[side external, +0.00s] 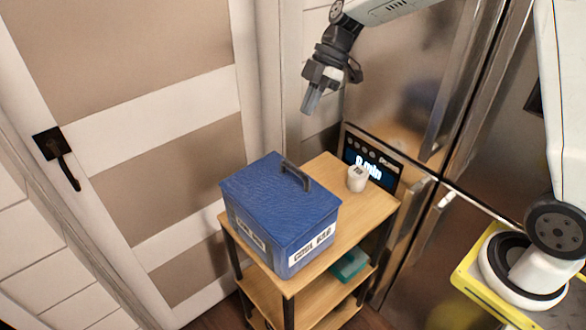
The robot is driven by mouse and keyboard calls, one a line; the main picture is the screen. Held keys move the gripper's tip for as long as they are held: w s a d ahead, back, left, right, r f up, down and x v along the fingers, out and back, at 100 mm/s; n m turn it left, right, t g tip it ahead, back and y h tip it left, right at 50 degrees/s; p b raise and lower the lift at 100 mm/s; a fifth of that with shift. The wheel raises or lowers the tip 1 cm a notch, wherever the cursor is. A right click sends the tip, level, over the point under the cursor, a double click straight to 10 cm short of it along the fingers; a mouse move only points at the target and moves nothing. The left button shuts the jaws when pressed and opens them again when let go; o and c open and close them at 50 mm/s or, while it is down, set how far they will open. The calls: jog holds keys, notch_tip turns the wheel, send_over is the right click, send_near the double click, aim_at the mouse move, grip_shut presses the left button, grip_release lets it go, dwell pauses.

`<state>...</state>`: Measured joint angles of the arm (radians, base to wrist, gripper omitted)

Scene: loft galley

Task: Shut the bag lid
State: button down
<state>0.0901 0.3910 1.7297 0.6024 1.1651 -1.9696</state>
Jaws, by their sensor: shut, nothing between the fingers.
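The bag (285,240) is a blue, box-shaped case with white labels on its sides. It stands on the wooden cart's top in the side external view. Its textured blue lid (268,192) lies flat across the top, with a dark handle (295,175) on it. I see no gap between lid and body from this angle; the side facing away is hidden. My gripper (311,108) is shut and empty. It hangs in the air above and behind the bag, pointing down, and touches nothing.
A small white jar (356,179) stands on the wooden cart (358,225), right of the bag. A dark display panel (371,163) is behind it. A teal item (350,265) lies on the lower shelf. A steel fridge (400,90) is behind; a door (140,130) is at left.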

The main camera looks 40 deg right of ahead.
send_over(294, 166)
jog(key=f, duration=0.7)
jog(key=shift+a+f, duration=0.2)
jog(key=shift+d+f, duration=0.25)
jog(key=shift+f, duration=0.8)
jog(key=shift+d+f, duration=0.2)
jog(key=shift+f, duration=0.7)
jog(key=shift+d+f, duration=0.25)
jog(key=shift+f, duration=0.35)
jog(key=shift+s+d+f, duration=0.1)
jog(key=shift+d+f, duration=0.05)
jog(key=shift+f, duration=0.25)
jog(key=shift+s, duration=0.1)
jog(key=shift+r, duration=0.1)
